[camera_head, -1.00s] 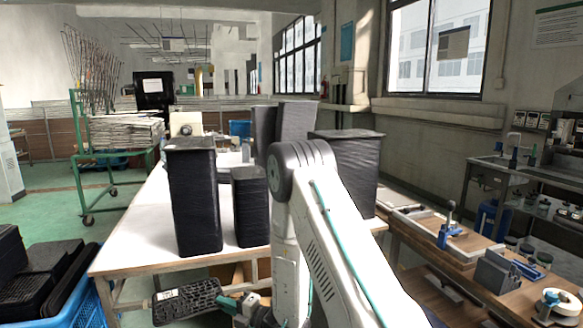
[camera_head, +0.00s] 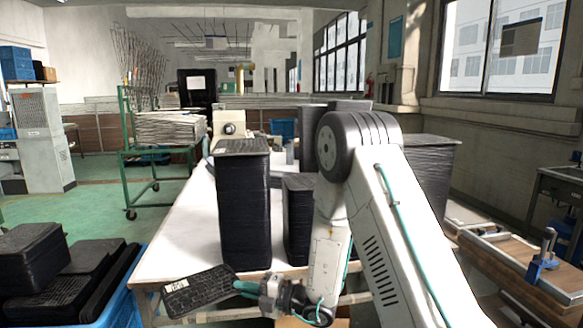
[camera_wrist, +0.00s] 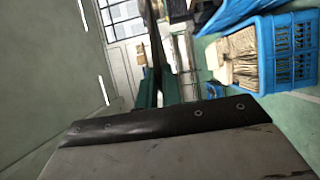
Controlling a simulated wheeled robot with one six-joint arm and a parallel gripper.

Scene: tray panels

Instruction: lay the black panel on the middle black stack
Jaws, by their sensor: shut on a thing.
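The black panel (camera_head: 202,292) is in the head view at lower left, a ribbed slab held tilted in front of the table edge. My gripper (camera_head: 247,288) is shut on its right end. A low black stack (camera_head: 298,222) stands on the white table, between a tall black stack (camera_head: 244,210) on the left and another tall one (camera_head: 432,185) on the right. My arm hides part of the low and right stacks. The panel is below the stack tops and apart from them. In the wrist view, a dark-edged grey surface fills the bottom; I cannot tell whether it is the panel.
More black stacks (camera_head: 308,130) stand farther back. The white table (camera_head: 180,235) is bare left of the tall stack. A blue crate (camera_head: 122,300) with black panels is at lower left. A green trolley (camera_head: 165,160) stands behind. A wooden bench (camera_head: 500,250) is at right.

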